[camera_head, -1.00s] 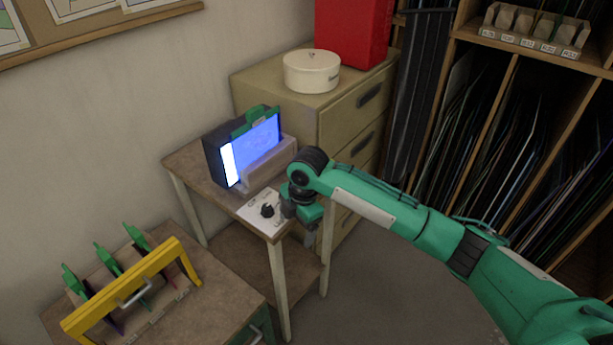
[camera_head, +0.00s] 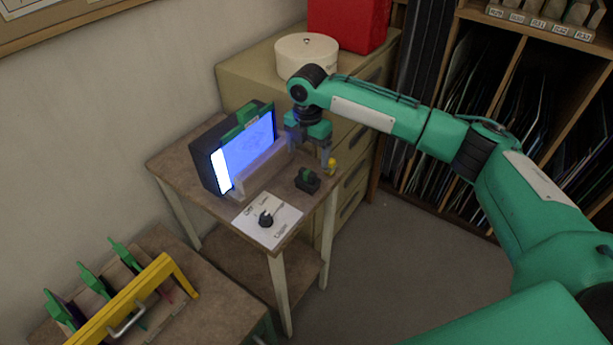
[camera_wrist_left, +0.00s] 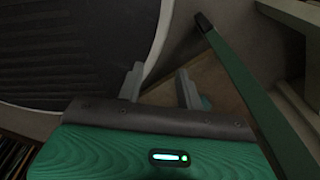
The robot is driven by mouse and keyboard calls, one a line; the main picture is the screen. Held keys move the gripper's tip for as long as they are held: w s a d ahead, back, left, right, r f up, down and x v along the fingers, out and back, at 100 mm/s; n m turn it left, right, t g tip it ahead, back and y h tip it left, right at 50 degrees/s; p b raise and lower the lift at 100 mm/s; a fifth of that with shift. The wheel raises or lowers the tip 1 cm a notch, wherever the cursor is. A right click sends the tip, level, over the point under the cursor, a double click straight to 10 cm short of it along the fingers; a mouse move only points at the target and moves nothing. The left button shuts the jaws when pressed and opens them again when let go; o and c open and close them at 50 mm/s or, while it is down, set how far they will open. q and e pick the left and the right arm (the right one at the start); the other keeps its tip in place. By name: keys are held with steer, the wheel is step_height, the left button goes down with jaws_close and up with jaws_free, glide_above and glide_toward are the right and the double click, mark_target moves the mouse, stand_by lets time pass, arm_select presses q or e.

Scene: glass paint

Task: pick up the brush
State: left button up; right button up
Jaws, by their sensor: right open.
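I cannot make out a brush for sure in either view. My right gripper (camera_head: 308,155) is open, fingers down, over the back right part of the small wooden table (camera_head: 180,172). A small yellow item (camera_head: 331,167) sits close beside its right finger. A small dark block with green on it (camera_head: 307,180) stands just in front of the gripper. I cannot tell what either item is, or whether the fingers touch anything. My left gripper (camera_wrist_left: 158,74) shows only in the left wrist view, its fingers apart with nothing seen between them.
A lit blue panel (camera_head: 248,145) stands on the table, left of the right gripper. A white sheet with a black knob (camera_head: 266,219) lies at the front. A drawer cabinet with a round white box (camera_head: 306,56) stands behind. A yellow-handled rack (camera_head: 130,300) is at lower left.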

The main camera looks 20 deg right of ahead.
mark_target(307, 171)
steer(key=f, duration=0.4)
steer(key=shift+w+f+p, duration=0.25)
steer(key=shift+p, duration=0.05)
steer(key=shift+s+f+p, duration=0.3)
steer(key=shift+f+p, duration=0.25)
steer(key=shift+f, duration=0.35)
step_height(307, 171, down, 4)
steer(key=shift+r+p, duration=0.25)
steer(key=shift+p, duration=0.2)
steer(key=shift+f, duration=0.15)
steer(key=c, duration=1.1)
arm_select(q)
steer(key=s+r, duration=0.2)
steer(key=shift+r, duration=0.35)
arm_select(e)
steer(key=shift+o, duration=0.2)
